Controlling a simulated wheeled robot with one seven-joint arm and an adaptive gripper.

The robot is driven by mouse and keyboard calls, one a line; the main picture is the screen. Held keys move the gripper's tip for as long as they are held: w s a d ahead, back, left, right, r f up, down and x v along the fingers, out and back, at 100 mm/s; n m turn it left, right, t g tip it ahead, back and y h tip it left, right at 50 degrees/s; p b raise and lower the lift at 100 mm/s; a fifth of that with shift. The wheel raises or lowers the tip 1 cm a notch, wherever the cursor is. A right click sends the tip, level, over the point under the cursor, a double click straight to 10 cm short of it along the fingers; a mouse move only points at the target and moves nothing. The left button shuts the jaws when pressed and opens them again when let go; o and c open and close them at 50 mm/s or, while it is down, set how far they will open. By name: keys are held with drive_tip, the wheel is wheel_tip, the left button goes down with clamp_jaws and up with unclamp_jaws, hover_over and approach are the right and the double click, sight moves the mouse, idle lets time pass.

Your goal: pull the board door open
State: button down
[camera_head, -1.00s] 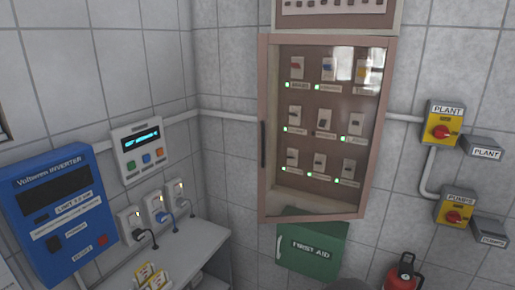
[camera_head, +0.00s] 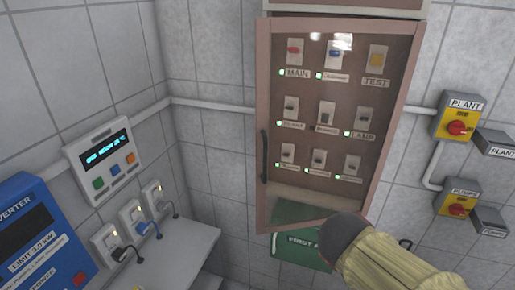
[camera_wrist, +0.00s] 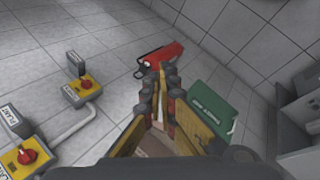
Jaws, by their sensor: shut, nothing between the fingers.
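The board door (camera_head: 262,200) is a brown-framed, see-through panel over the wall board with its rows of switches. Its dark upright handle (camera_head: 265,157) is on the left side of the frame. My gripper (camera_wrist: 163,72) is shut and empty in the wrist view. The handle does not show in that view. In the head view my arm reaches in from the lower right, below the door, and the fingers are not visible there.
A green first aid box (camera_head: 290,247) hangs just below the door, partly hidden by my arm. A red extinguisher (camera_wrist: 163,55) lies beyond my fingers. Yellow switches labelled PLANT (camera_head: 457,118) and PUMPS (camera_head: 456,199) are at right. A white counter (camera_head: 190,245) stands left.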

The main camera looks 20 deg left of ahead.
drive_tip(key=w+a+r+n+t+h+p, duration=0.2)
drive_tip(key=w+a+r+n+p, duration=0.1)
drive_tip(key=w+a+r, duration=0.3)
drive_tip(key=n+t+y+p, duration=0.4)
drive_tip(key=n+t+p, duration=0.35)
drive_tip(key=t, duration=0.35)
approach(257, 159)
drive_tip(key=s+a, duration=0.2)
drive_tip(key=a, duration=0.2)
drive_tip(key=w+d+p, duration=0.3)
drive_tip(key=w+d, duration=0.2)
drive_tip(key=w, duration=0.3)
drive_tip(key=shift+p, duration=0.35)
drive_tip(key=shift+s+d+f, duration=0.1)
drive_tip(key=shift+f, duration=0.1)
